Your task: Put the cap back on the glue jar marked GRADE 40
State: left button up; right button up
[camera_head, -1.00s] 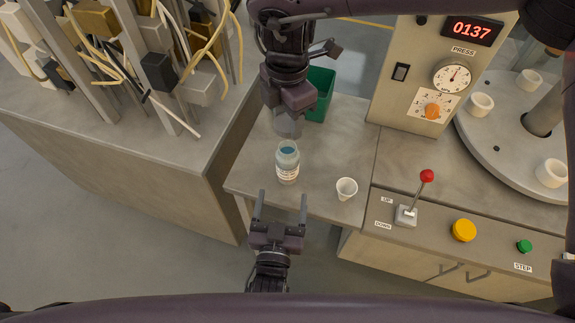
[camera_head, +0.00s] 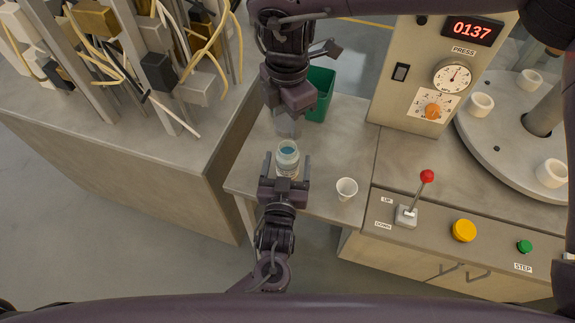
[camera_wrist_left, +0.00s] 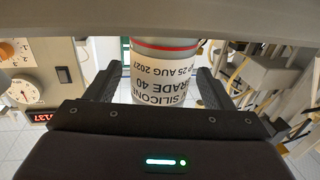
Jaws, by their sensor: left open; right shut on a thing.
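The glue jar (camera_head: 287,152) stands upright and uncapped on the small grey table, with its bluish open mouth showing. Its label reads GRADE 40, upside down, in the left wrist view (camera_wrist_left: 160,85). My left gripper (camera_head: 287,166) is open, with one finger on each side of the jar. In the left wrist view both fingers (camera_wrist_left: 166,85) show apart from the jar's sides. My right gripper (camera_head: 289,108) is shut on a grey round piece (camera_head: 287,125), which looks like the cap. It hangs above and just behind the jar; the fingers' grip is partly hidden.
A white cup (camera_head: 346,189) stands right of the jar. A press (camera_head: 425,65) with dial, a red-knobbed lever (camera_head: 427,176) and a turntable (camera_head: 500,150) are to the right. A bench with cables (camera_head: 110,140) is at left.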

pick_arm(q)
jog(key=c, duration=1.4)
jog(key=shift+c, duration=0.2)
pick_arm(e)
send_over(288, 148)
jog(key=shift+f, duration=2.5)
jog(key=shift+f, duration=0.15)
jog(key=shift+a+f, duration=0.1)
jog(key=shift+f, duration=0.65)
jog(key=shift+f, duration=0.6)
